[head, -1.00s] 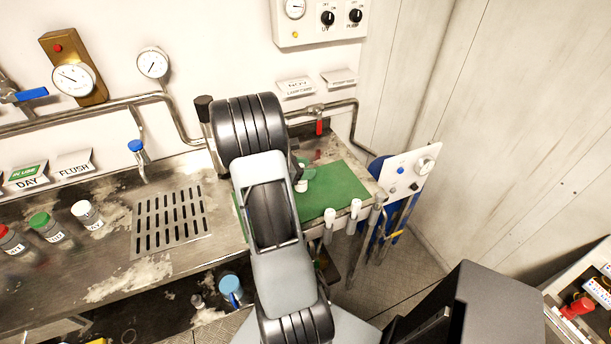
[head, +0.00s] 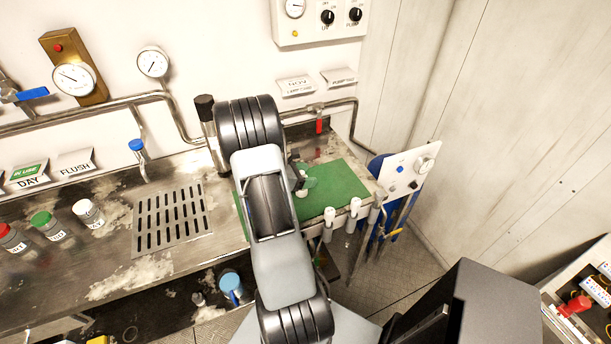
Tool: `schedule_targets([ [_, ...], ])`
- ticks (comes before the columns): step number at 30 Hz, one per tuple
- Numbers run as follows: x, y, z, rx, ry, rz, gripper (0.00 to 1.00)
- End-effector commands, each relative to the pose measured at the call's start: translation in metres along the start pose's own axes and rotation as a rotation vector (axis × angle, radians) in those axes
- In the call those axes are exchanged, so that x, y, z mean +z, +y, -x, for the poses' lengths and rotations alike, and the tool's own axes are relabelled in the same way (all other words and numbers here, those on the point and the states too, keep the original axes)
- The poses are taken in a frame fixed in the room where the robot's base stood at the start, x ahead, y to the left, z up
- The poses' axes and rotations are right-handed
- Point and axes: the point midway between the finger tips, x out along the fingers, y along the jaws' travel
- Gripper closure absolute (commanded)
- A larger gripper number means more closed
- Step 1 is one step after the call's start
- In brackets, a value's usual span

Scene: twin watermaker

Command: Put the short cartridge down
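My arm reaches over the bench and hides most of my gripper (head: 299,180); only a small dark part of it shows at the arm's right side, over the green mat (head: 342,181). A small white piece (head: 302,191) shows right by it, beside a greyish-green round shape (head: 311,183). The white piece may be the short cartridge, but it is too small and too covered to be sure. Whether the fingers grip it, and whether it touches the mat, cannot be seen. Two white-topped cylinders (head: 328,217) (head: 355,207) stand side by side at the mat's front edge.
Bottles with red (head: 5,231), green (head: 41,218) and white (head: 86,209) caps stand at the bench's left. A drain grate (head: 172,219) lies left of my arm. A white panel (head: 411,170) stands right of the bench. The mat's right part is clear.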

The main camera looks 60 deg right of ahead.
Motion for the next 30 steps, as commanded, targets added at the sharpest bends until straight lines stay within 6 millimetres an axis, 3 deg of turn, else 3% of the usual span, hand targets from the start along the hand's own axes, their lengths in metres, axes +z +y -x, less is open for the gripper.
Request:
schedule_targets([
  [12,0.003,0.001,0.006,0.003,0.0,0.0,0.32],
  [30,0.003,0.001,0.107,0.002,0.0,-0.002,0.32],
])
